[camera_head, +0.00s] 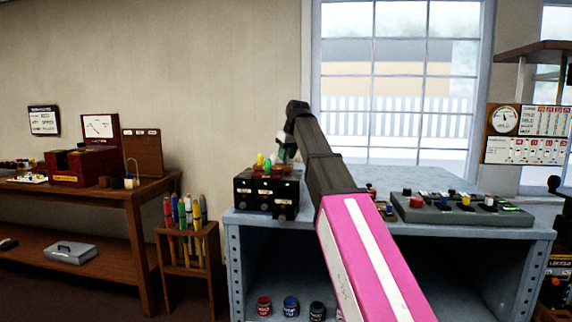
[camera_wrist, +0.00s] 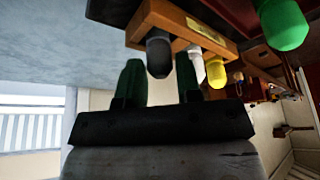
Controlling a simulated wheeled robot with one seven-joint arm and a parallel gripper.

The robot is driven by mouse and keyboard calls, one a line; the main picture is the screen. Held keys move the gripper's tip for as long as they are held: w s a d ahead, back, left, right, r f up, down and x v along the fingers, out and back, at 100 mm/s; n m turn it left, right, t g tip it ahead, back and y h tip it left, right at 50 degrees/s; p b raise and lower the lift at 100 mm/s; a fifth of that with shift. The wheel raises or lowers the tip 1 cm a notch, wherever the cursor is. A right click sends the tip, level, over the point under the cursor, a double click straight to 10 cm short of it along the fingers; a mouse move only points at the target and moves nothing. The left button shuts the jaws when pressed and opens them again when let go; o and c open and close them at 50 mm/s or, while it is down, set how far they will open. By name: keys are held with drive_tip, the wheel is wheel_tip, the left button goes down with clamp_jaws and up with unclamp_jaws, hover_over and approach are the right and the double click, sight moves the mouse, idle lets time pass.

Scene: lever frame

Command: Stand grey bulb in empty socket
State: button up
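The grey bulb (camera_wrist: 158,58) is seated in a small wooden rack (camera_wrist: 180,24) in the wrist view. White (camera_wrist: 195,62) and yellow (camera_wrist: 216,72) bulbs stand beside it in the rack. My gripper (camera_wrist: 158,75) has its two green fingers apart, one on each side of the grey bulb, with no clear grip on it. In the head view my gripper (camera_head: 283,153) is just above the black box (camera_head: 265,192) at the bench's left end. The grey bulb cannot be made out there. I cannot pick out an empty socket in either view.
A green bulb (camera_wrist: 285,25) is close at the right in the wrist view. A grey console (camera_head: 462,214) with several coloured parts lies on the right of the blue-grey bench (camera_head: 330,228). A tool rack (camera_head: 187,245) stands left of the bench.

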drive_tip(key=shift+w+a+f, duration=0.15)
drive_tip(key=shift+w+f, duration=0.05)
drive_tip(key=shift+f, duration=0.4)
drive_tip(key=shift+c, duration=0.3)
clamp_jaws()
drive_tip(key=shift+r, duration=0.1)
